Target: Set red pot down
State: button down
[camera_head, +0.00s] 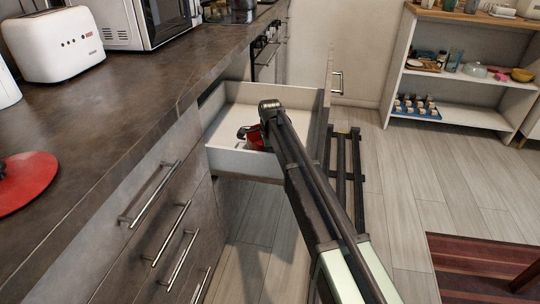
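The red pot (255,143) shows as a small red patch in the open drawer (222,118), over its white floor. Most of the pot is hidden behind my arm. My gripper (246,133) is down at the drawer, right beside the pot. Dark parts overlap the pot's left edge; I cannot tell whether they are fingers or a handle. The fingertips are too small and covered to show whether they are open or shut on the pot. I cannot tell whether the pot touches the drawer floor.
The drawer's tall front panel (326,95) stands close to the right of my arm. A dark counter (120,125) runs along the left, with a red round lid (27,181) and a white toaster (55,45). Shelves (455,82) stand at the back right. The drawer's left part looks empty.

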jog(key=shift+f, duration=0.25)
jog(key=c, duration=1.4)
grip_release()
jog(key=shift+r, duration=0.1)
jog(key=shift+o, duration=0.2)
notch_tip(320, 180, up, 12)
jog(key=p, duration=1.2)
jog(key=shift+r, duration=0.25)
jog(key=shift+s+f, duration=0.1)
